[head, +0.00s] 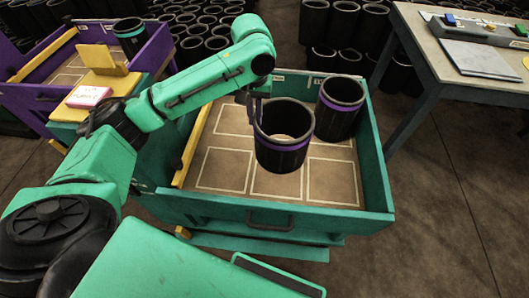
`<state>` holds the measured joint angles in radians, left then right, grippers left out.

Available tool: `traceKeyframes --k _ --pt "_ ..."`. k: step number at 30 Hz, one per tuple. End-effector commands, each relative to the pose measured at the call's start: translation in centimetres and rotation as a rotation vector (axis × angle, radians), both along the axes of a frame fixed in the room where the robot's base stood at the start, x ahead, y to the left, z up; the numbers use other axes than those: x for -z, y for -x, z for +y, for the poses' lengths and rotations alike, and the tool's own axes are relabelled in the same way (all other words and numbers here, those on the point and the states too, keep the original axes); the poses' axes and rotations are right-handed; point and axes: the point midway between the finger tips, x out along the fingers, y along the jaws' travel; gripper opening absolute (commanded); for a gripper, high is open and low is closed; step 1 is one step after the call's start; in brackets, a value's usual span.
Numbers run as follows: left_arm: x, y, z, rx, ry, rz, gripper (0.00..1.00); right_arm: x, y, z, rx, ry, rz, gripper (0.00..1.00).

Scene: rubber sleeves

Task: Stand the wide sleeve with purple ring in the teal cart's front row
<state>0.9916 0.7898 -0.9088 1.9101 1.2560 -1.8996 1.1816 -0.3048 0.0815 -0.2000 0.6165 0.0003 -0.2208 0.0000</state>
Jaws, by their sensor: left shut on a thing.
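A wide black sleeve with a purple ring (283,152) is upright over the teal cart (260,211). My left gripper (257,104) is shut on its left rim. The sleeve overlaps the front part of the cart's floor in the picture; I cannot tell whether its base touches the floor. A second black sleeve with a purple ring (338,112) stands at the back right of the cart. White outlined cells on the cart floor show to the left and right of the held sleeve. My right gripper is not in view.
A purple cart (133,62) at the left holds a sleeve with a teal ring (129,38). A yellow board and pink pad (88,97) lie between the carts. Many black sleeves stand behind. A grey table (440,66) stands at the right; floor right of the cart is clear.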

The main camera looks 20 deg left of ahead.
Motion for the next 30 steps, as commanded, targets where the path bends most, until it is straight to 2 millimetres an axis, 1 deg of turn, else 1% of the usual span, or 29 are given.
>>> traceKeyframes --k 1,3,6,9,12,14,18,21,29,30 --pt "1.7 0.0 0.0 -0.002 0.0 0.0 0.0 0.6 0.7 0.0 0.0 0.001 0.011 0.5" --pt "3.9 0.0 0.0 -0.002 0.001 0.0 0.0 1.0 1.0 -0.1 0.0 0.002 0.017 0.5" --pt "6.9 0.0 0.0 -0.001 0.0 -0.001 0.0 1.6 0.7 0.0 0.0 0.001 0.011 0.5" --pt "9.0 -0.1 0.0 -0.002 0.001 -0.003 0.0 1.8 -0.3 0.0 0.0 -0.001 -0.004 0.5" --pt "10.1 -0.2 0.0 -0.001 0.002 -0.005 0.0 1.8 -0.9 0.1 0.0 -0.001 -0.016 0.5" --pt "10.8 -0.2 0.0 -0.002 0.001 -0.005 0.0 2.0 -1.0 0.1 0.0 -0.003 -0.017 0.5" --pt "13.4 -0.1 0.0 -0.001 0.001 -0.003 0.0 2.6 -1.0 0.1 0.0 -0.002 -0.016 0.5" --pt "14.3 -0.2 0.0 -0.001 0.002 -0.006 0.0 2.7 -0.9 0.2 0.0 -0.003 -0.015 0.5" --pt "14.3 -0.2 0.0 -0.001 0.002 -0.005 0.0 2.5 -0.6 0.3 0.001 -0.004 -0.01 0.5" --pt "14.5 -0.1 0.0 -0.001 0.001 -0.001 0.21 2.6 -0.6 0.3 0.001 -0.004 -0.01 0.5"
